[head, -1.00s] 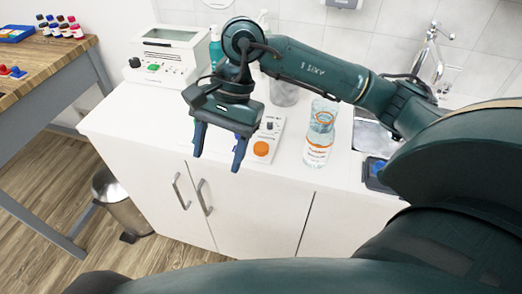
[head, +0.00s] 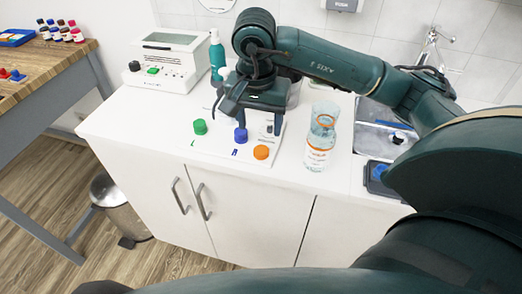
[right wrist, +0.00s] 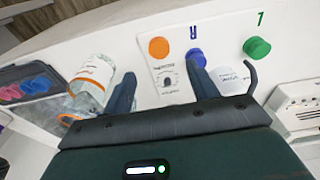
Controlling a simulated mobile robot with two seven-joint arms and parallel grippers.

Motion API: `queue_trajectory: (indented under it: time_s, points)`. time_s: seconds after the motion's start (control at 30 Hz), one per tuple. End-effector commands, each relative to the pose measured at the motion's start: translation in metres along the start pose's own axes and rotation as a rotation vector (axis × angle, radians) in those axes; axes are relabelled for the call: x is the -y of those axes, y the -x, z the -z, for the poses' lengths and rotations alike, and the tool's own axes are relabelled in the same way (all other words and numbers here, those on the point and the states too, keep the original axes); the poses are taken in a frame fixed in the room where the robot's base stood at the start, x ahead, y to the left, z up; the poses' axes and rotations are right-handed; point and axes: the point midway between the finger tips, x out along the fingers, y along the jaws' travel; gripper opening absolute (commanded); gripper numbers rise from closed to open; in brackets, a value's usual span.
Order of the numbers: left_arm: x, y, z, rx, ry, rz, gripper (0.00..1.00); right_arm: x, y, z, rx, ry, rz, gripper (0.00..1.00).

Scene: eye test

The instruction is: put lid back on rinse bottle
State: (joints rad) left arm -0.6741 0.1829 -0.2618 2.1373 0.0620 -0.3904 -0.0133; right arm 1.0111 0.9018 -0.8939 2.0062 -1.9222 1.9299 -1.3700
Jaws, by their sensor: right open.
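The rinse bottle (head: 318,152) is clear with an orange-and-white label and stands upright on the white counter, with no lid on its top. It also shows in the right wrist view (right wrist: 92,80). My right gripper (head: 259,124) is open and empty, pointing down behind the blue and orange lids and left of the bottle. My left gripper is not in view.
A white device (head: 168,62) and a teal bottle (head: 216,55) stand at the back left. A sink (head: 372,138) lies to the right, with a dark tray (head: 372,186) in front of it. The counter's front left is clear.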

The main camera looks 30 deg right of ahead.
Motion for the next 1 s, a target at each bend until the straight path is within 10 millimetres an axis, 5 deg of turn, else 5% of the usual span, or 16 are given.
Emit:
queue_trajectory:
  time_s: [0.2, 0.57, 1.0]
  points:
    - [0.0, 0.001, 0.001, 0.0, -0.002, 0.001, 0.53, 0.0, -0.025, 0.0, 0.001, 0.0, -0.001, 0.59]
    - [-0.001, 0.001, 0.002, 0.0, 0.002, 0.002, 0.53, 0.0, -0.028, 0.0, 0.001, -0.001, -0.001, 0.59]
    - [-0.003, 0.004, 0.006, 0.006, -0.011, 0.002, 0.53, -0.001, -0.077, -0.003, 0.001, -0.001, 0.001, 0.59]
